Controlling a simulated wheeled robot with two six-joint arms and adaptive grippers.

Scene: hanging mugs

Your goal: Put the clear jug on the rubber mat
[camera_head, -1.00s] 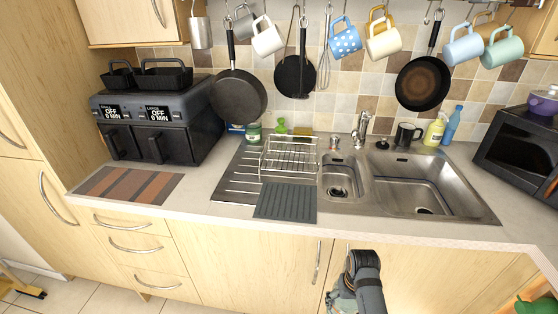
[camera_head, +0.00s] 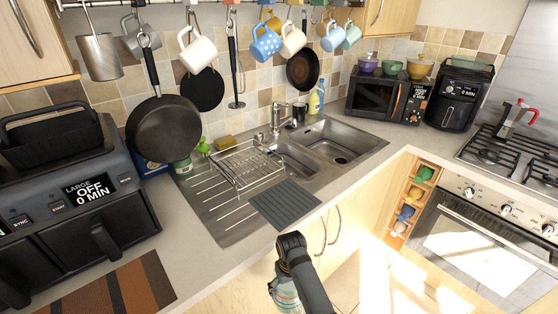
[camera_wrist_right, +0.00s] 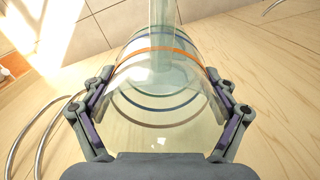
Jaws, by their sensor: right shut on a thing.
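The clear jug (camera_wrist_right: 158,98) is see-through glass with orange and blue bands. It fills the middle of the right wrist view, between the two fingers of my right gripper (camera_wrist_right: 160,110), which is shut on it. In the head view the jug (camera_head: 284,295) shows partly below my right gripper (camera_head: 283,278), in front of the counter and below its top. The grey ribbed rubber mat (camera_head: 285,204) lies flat at the counter's front edge, beside the dish rack, with nothing on it. My left gripper is not in view.
A wire dish rack (camera_head: 246,165) stands behind the mat on the drainer, with the sink (camera_head: 340,143) to its right. Mugs and pans hang above. An air fryer (camera_head: 75,200) and a brown striped mat (camera_head: 118,290) are at left. Cupboard doors are below the counter.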

